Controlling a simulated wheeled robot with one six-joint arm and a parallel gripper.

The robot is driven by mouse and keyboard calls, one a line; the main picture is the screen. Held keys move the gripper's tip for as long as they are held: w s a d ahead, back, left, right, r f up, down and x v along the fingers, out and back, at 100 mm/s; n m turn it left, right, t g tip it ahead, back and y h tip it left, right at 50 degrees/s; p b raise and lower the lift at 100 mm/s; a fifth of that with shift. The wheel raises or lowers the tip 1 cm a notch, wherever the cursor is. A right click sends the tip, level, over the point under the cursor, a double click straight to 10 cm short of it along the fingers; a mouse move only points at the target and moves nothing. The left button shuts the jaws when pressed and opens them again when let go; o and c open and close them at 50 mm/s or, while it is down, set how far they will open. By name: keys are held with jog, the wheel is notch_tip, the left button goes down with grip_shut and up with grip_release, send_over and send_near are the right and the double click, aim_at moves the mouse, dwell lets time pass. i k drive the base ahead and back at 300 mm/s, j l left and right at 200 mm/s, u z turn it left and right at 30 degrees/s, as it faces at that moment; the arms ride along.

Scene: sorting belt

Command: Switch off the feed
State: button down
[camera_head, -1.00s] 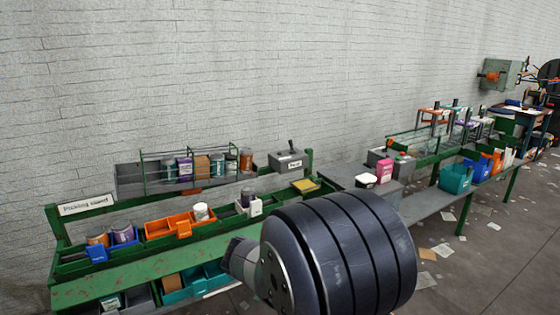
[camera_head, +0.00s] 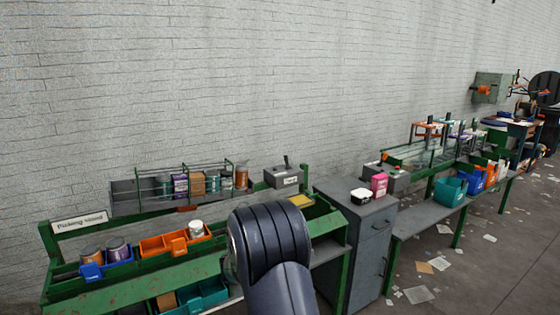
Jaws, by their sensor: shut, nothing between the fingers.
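A grey switch box (camera_head: 283,178) with a small white label, which seems to read "Feed", sits at the back right end of the green picking bench. A short dark lever (camera_head: 287,161) stands up from its top; its exact setting is too small to tell. My dark arm fills the lower middle of the view, in front of the bench and below the box in the picture. My gripper is hidden behind or beyond my own arm. I see nothing of mine touching the lever.
The green bench (camera_head: 110,297) carries orange bins (camera_head: 172,243), a blue bin (camera_head: 92,270) and a rack of cans and cartons (camera_head: 125,197). A grey cabinet (camera_head: 352,255) stands right of it, with a pink carton (camera_head: 379,185) on top. The floor at right is open, with scattered papers.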

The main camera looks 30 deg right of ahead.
aim_at(286, 159)
jog(key=i+l+u, duration=0.1)
jog(key=i+l, duration=0.15)
jog(key=i+l+u, duration=0.15)
jog(key=l, duration=0.35)
jog(key=i+l+u, duration=0.1)
jog(key=i+l, duration=0.2)
jog(key=i+l+u, duration=0.15)
jog(key=l, duration=0.4)
jog(key=i+l+u, duration=0.1)
jog(key=l, duration=0.35)
jog(key=i+l+u, duration=0.1)
jog(key=i+l, duration=0.15)
jog(key=l, duration=0.2)
jog(key=i+l+u, duration=0.15)
jog(key=l, duration=0.35)
jog(key=i+l+u, duration=0.1)
jog(key=l, duration=0.35)
